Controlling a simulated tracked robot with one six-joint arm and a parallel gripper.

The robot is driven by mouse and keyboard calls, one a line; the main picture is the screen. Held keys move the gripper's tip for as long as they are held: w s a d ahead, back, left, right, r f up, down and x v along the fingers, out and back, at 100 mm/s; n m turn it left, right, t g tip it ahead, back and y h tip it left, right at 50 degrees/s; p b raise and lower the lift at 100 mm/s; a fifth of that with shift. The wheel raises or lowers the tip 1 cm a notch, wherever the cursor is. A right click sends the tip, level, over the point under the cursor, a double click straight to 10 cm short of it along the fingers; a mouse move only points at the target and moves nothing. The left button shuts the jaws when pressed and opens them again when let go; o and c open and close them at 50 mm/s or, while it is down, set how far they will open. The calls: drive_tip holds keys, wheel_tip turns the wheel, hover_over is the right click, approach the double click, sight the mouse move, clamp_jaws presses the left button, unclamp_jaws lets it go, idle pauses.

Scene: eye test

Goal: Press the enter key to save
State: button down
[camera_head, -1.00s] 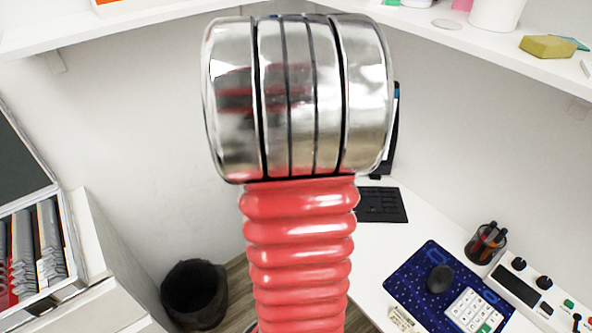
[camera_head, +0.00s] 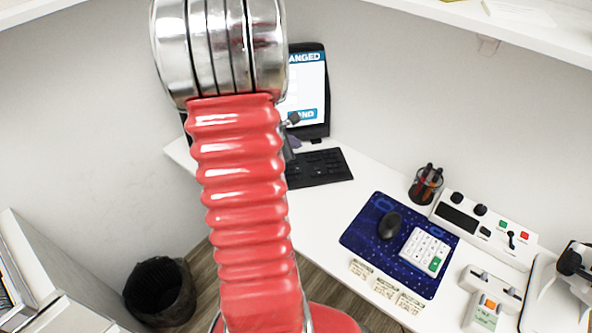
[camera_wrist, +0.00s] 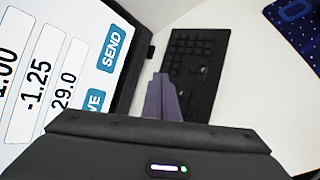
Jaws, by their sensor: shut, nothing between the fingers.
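My gripper (camera_wrist: 160,80) is shut and empty, its purple-grey fingertips close together. In the wrist view they overlap the near left edge of the black keyboard (camera_wrist: 205,55); I cannot tell whether they touch it. In the head view the keyboard (camera_head: 325,167) lies on the white desk, partly behind my red arm. The enter key cannot be made out on it. A white keypad (camera_head: 422,246) with a green key (camera_head: 434,264) lies on the blue mat. The monitor (camera_wrist: 60,60) shows number fields, a SEND button and a button partly hidden, ending in "VE".
A black mouse (camera_head: 390,225) and the keypad lie on the blue mat (camera_head: 362,236). A pen cup (camera_head: 425,186) and a control box (camera_head: 484,231) stand behind it. The monitor (camera_head: 311,95) stands at the desk's back. A black bin (camera_head: 160,290) is on the floor.

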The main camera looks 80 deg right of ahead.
sight(296, 172)
drive_tip(key=shift+f, duration=3.9)
drive_tip(key=shift+f, duration=0.1)
drive_tip(key=shift+s+f, duration=0.15)
drive_tip(key=shift+f, duration=0.15)
drive_tip(key=shift+f, duration=0.5)
drive_tip(key=shift+r, duration=0.95)
drive_tip(key=shift+r, duration=2.5)
